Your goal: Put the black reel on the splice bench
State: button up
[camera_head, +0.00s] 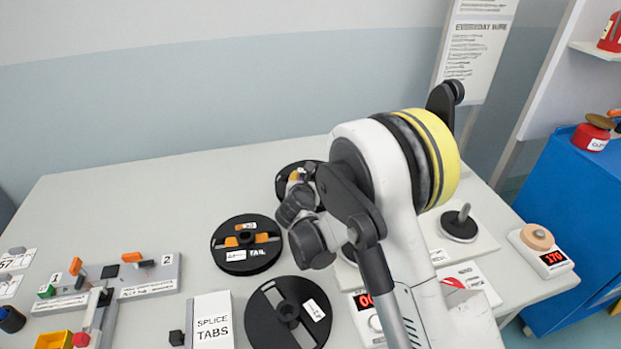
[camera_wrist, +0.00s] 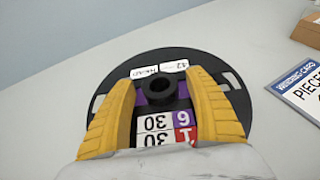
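Several black reels lie on the table. One black reel (camera_wrist: 255,110), with purple inside and white labels by its hub, lies flat under my gripper (camera_wrist: 160,80) in the wrist view. My yellow fingers are apart, one each side of its hub. In the head view my gripper (camera_head: 297,180) partly hides this reel (camera_head: 284,184) at the back. A grey bench with numbered clamps (camera_head: 150,274), likely the splice bench, is at the left.
A splice tabs box (camera_head: 212,320) stands beside the front reel. A scale with a red display (camera_head: 543,250) is at the right table edge, near a blue cabinet (camera_head: 570,215).

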jog(key=shift+s+r, duration=0.2)
jog(key=shift+r, duration=0.05)
jog(key=p+v, duration=0.3)
jog(key=v, duration=0.8)
jog(key=shift+s+r+p, duration=0.1)
jog(key=shift+s+p, duration=0.15)
jog(key=shift+p, duration=0.1)
jog(key=s+d+r+m+g, duration=0.25)
jog(key=d+r+m, duration=0.25)
jog(key=d+m, duration=0.25)
jog(key=s+d+r+m+g, duration=0.1)
jog(key=s+d+r+m, duration=0.35)
jog(key=d+m, duration=0.3)
jog(key=s+d+r+m+g, duration=0.1)
jog(key=s+d+m, duration=0.1)
jog(key=s+m, duration=0.4)
jog(key=s+d+r+m+g+y, duration=0.1)
jog(key=s+d+m, duration=0.2)
jog(key=s+m, duration=0.4)
jog(key=s+d+r+m+g, duration=0.1)
jog(key=s+d+m, duration=0.1)
jog(key=s+m, duration=0.4)
jog(key=shift+s+d+r+m, duration=0.35)
jog(key=shift+s+m, duration=0.05)
jog(key=shift+s, duration=0.55)
